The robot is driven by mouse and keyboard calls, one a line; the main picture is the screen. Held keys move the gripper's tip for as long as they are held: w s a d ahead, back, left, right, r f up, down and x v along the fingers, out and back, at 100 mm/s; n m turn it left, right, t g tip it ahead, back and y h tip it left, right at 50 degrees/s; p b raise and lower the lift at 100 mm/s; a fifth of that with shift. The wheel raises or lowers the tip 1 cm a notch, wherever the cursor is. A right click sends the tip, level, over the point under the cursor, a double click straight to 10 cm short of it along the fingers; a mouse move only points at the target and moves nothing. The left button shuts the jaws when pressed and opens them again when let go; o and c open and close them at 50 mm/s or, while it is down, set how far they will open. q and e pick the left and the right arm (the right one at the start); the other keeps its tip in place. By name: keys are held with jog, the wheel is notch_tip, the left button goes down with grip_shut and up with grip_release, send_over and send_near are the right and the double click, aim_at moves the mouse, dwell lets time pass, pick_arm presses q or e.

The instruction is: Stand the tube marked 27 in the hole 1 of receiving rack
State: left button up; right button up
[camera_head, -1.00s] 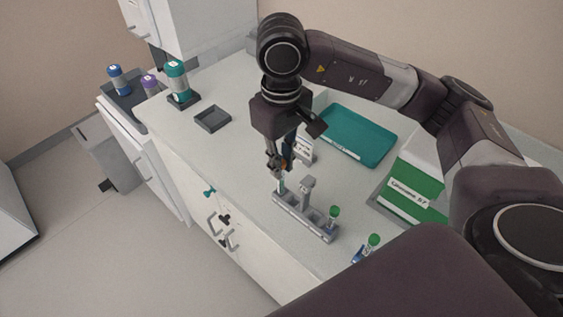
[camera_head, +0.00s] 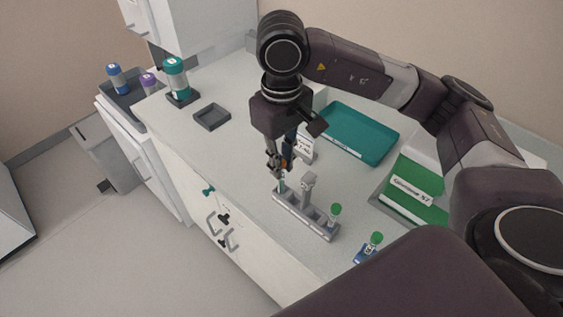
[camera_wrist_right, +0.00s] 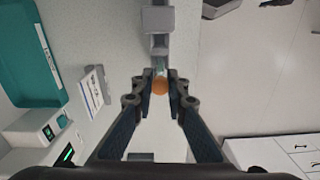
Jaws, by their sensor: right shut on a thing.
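My right gripper (camera_head: 279,165) is shut on an orange-capped tube (camera_wrist_right: 160,87), and the cap shows between the fingertips in the right wrist view. In the head view the pale tube body (camera_head: 282,186) hangs below the fingers at the left end of a grey rack (camera_head: 318,230). I cannot tell how deep it sits in the hole. The number on the tube is not readable. A green-capped tube (camera_head: 336,210) stands at the rack's right end. My left gripper is not in view.
A second green-capped tube (camera_head: 375,240) stands right of the rack, near the front edge. A small grey tray (camera_head: 211,117) is at left, with clear counter between.

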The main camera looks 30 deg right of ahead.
jog(key=shift+s+a+f, duration=0.1)
jog(key=shift+f, duration=0.2)
jog(key=shift+a, duration=0.1)
jog(key=shift+s+a+b, duration=0.1)
jog(key=shift+b, duration=0.2)
jog(key=o, duration=0.9)
jog(key=shift+f, duration=0.1)
jog(key=shift+a, duration=0.1)
jog(key=shift+r, duration=4.35)
jog(key=shift+r, duration=0.1)
